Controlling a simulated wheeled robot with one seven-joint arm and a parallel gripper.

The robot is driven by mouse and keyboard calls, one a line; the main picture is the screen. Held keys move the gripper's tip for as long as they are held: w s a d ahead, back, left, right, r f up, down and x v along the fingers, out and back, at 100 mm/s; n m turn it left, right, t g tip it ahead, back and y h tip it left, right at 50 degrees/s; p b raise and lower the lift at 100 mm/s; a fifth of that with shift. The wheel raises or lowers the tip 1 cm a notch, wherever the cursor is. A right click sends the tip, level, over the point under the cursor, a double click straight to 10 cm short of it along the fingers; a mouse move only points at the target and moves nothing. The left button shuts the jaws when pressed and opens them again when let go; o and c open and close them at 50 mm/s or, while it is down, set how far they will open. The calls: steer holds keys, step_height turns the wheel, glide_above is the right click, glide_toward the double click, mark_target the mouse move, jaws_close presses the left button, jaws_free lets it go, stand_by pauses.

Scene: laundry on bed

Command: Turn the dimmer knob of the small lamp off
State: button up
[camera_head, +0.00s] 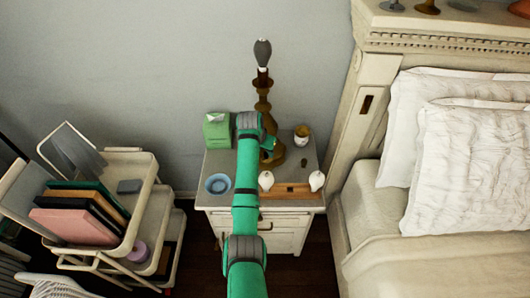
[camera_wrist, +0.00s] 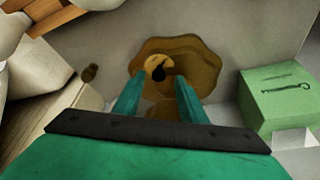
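The small lamp (camera_head: 262,93) stands on the nightstand (camera_head: 225,163), with a dark top and a turned brass-brown stem. In the wrist view its scalloped brass base (camera_wrist: 205,58) lies just beyond my fingers. A round golden part with a dark spot (camera_wrist: 158,70) shows between the fingertips; it may be the dimmer knob, but I cannot tell for sure. My gripper (camera_wrist: 158,88) is open, its two green fingers apart on either side of this part in the picture. I cannot tell whether they touch it. In the head view my arm partly hides the lamp's lower part and my gripper (camera_head: 268,148).
A green box (camera_head: 217,130) and blue bowl (camera_head: 218,184) stand left of my arm. White bird-like figures (camera_head: 266,180), a wooden tray (camera_head: 291,189), a small jar (camera_head: 301,135) and a small dark object (camera_head: 304,161) are to the right. The bed (camera_head: 375,215) and a cart (camera_head: 150,205) flank the nightstand.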

steer(key=shift+x, duration=0.95)
steer(key=shift+d, duration=0.15)
jaws_close()
steer(key=shift+n, duration=0.3)
steer(key=shift+d+n+y, duration=0.1)
steer(key=shift+n+y, duration=0.4)
steer(key=shift+n, duration=0.5)
steer(key=n, duration=0.1)
steer(key=n+y, duration=0.1)
steer(key=n, duration=0.1)
steer(key=shift+s+d+t, duration=0.1)
steer(key=shift+d+t, duration=0.2)
steer(key=n+y, duration=0.1)
steer(key=n, duration=0.2)
steer(key=n+y, duration=0.1)
steer(key=n, duration=0.2)
steer(key=shift+d+r+g+y, duration=0.1)
steer(key=shift+d+g+y, duration=0.1)
steer(key=shift+g+y, duration=0.15)
steer(key=shift+n, duration=0.3)
